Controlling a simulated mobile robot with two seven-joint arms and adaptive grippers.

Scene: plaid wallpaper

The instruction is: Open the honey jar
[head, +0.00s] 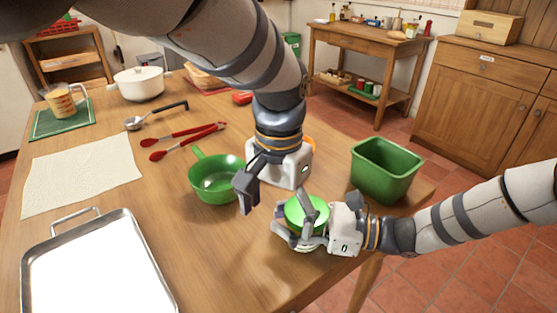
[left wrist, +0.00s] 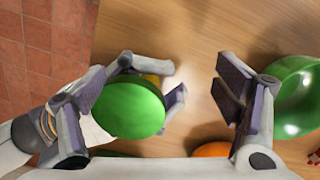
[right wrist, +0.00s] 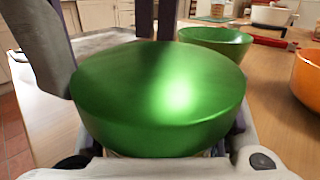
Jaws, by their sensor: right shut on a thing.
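The honey jar stands near the table's front right edge; its round green lid (head: 308,212) is on top, and most of the body is hidden by the lid and fingers. My right gripper (head: 300,240) is shut around the jar below the lid. The lid fills the middle of the right wrist view (right wrist: 160,95). My left gripper (head: 277,200) points down over the jar with its fingers wide apart. In the left wrist view the lid (left wrist: 128,108) lies between those fingers, much closer to the left one, with no clear grip on it.
Red tongs (head: 188,138), a ladle (head: 135,123) and a metal tray (head: 150,262) lie further left.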

